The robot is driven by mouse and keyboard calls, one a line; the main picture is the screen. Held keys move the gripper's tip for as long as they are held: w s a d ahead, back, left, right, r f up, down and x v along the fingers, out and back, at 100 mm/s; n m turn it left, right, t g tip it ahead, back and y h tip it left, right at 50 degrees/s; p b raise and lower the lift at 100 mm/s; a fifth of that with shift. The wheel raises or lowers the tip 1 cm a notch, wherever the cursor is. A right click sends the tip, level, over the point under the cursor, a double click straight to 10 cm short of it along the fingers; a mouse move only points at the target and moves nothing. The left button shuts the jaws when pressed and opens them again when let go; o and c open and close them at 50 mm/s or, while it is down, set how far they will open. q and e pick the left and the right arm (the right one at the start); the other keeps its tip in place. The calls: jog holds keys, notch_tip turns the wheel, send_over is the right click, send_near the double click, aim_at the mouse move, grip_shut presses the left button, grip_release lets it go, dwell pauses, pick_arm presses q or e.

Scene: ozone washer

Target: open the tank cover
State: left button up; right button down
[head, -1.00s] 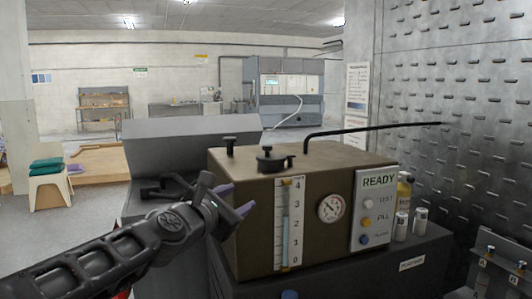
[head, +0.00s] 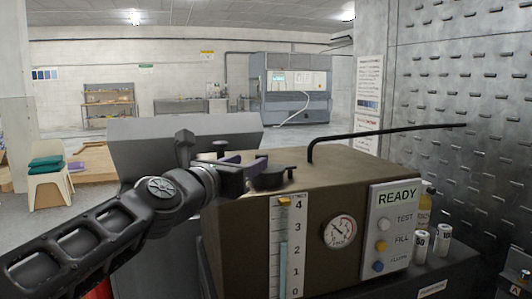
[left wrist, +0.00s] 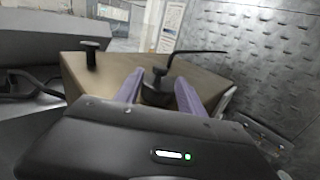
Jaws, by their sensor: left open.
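The brown tank unit (head: 340,205) stands ahead with a level scale, a dial and a READY panel on its front. A black round knob (head: 270,178) sits on its top; I cannot make out the cover's edges. My left gripper (head: 250,170) is open at the knob, its purple fingers just above the tank top. In the left wrist view the knob (left wrist: 157,88) shows between the fingertips (left wrist: 157,90), with a finger on each side; I cannot tell whether they touch it. A smaller black knob (left wrist: 91,54) stands further left on the top. My right gripper is out of view.
A bent black rod (head: 390,130) rises from the tank top and reaches right. A grey box (head: 180,135) stands behind on the left. Small bottles (head: 432,240) stand right of the READY panel. A metal wall (head: 465,85) bounds the right.

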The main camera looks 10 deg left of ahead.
aim_at(260, 155)
pick_arm(q)
jog(key=shift+s+r, duration=0.15)
jog(key=shift+s, duration=0.3)
jog(key=shift+w, duration=0.4)
jog(key=p+x, duration=0.3)
jog(key=x, duration=0.3)
jog(key=shift+w+d+r+p, duration=0.1)
jog(key=shift+w+d+p, duration=0.05)
jog(key=shift+w+p, duration=0.15)
jog(key=shift+w, duration=0.35)
jog(key=shift+c, duration=0.3)
grip_shut()
